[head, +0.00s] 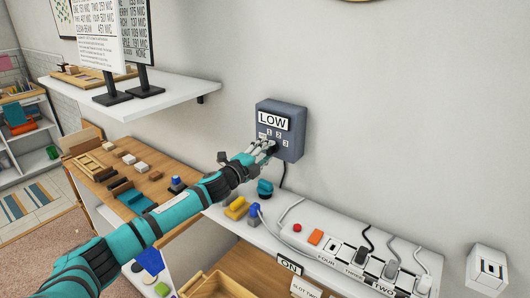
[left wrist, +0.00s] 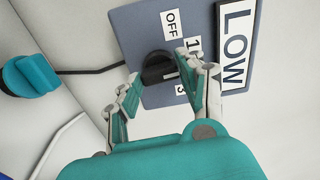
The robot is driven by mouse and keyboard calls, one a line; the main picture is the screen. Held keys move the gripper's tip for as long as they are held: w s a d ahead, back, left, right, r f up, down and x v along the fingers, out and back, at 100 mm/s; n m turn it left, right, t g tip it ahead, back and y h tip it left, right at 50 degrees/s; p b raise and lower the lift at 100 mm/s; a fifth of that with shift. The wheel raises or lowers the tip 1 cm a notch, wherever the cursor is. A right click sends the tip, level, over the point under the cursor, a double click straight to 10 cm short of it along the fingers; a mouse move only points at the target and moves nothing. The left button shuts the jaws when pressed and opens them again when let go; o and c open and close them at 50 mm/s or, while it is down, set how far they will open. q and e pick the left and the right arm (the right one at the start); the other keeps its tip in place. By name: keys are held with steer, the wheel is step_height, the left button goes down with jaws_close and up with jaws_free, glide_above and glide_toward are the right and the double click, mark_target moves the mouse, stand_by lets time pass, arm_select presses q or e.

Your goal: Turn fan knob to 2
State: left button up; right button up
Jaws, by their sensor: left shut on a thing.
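The fan control box (head: 292,115) is a grey-blue panel on the wall, with a LOW sign (head: 273,121) and the marks OFF, 1, 2 and 3. In the left wrist view the box (left wrist: 145,20) is seen tilted, with the LOW sign (left wrist: 235,46) at the right. The black fan knob (left wrist: 157,66) sits by the marks. My left gripper (head: 268,147) is at the box, its fingers on either side of the knob and shut on it; it also shows in the left wrist view (left wrist: 160,88). My right gripper is not in view.
Below the box, a white ledge bears a teal object (head: 265,187), yellow and blue pieces and a power strip (head: 325,245) with plugs. A wooden shelf (head: 150,188) with blocks lies left. A white shelf (head: 150,100) with signs is above my left arm.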

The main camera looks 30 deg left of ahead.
arm_select(q)
steer(key=m, duration=0.4)
steer(key=shift+f, duration=0.1)
steer(key=shift+m, duration=0.3)
stand_by(0.4)
steer(key=o, duration=1.2)
steer(key=shift+c, duration=0.2)
steer(key=shift+s, duration=0.25)
steer(key=s+a, duration=0.1)
steer(key=s, duration=1)
steer(key=shift+s+a, duration=0.25)
steer(key=shift+a, duration=0.1)
